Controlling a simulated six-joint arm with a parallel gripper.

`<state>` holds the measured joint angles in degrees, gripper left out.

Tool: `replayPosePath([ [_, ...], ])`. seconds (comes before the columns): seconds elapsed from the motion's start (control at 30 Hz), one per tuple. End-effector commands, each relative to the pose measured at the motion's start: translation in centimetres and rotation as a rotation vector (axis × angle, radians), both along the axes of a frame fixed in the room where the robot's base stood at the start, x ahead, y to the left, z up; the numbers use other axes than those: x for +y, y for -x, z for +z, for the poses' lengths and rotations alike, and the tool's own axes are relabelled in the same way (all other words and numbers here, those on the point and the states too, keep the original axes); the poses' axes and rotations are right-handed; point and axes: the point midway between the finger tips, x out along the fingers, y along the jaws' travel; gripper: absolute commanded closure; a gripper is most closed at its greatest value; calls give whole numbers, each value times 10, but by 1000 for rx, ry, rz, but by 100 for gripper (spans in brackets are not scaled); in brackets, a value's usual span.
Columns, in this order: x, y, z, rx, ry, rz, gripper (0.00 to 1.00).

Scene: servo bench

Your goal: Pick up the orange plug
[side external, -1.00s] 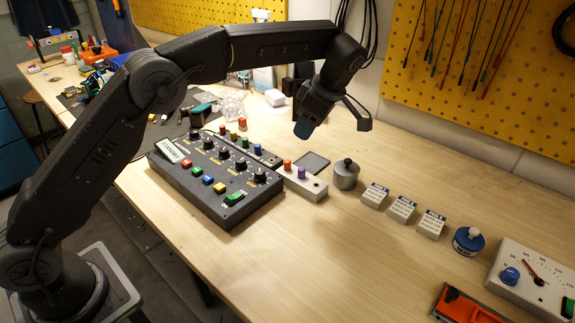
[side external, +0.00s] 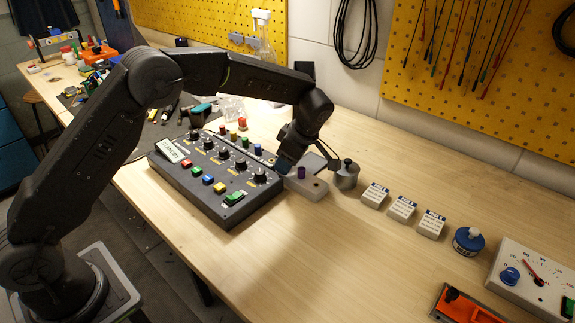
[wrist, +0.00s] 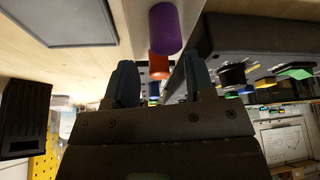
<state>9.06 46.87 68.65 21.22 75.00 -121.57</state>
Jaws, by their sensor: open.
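The orange plug (wrist: 158,66) shows in the wrist view, between and just beyond the fingertips of my gripper (wrist: 160,76). The fingers are apart, with no visible grip on it. In the side view my gripper (side external: 285,165) is low over the far-left end of the light plug block (side external: 312,191) and hides the orange plug. A purple plug (side external: 301,173) stands on the same block, close beside my gripper; it also shows above the orange plug in the wrist view (wrist: 165,28).
A black control panel (side external: 236,211) with knobs and coloured buttons lies close on the left. A grey lidded pot (side external: 346,177) stands close on the right. Labelled blocks (side external: 402,209) sit farther right. The bench front (side external: 330,260) is clear.

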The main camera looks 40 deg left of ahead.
Motion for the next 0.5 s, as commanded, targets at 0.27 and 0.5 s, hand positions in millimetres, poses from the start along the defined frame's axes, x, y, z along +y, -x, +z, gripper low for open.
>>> replayPosePath([
  [0.27, 0, 0, -1, 0, 0, 0, 56],
  [0.5, 0, 0, 0, 0, 0, 0, 79],
])
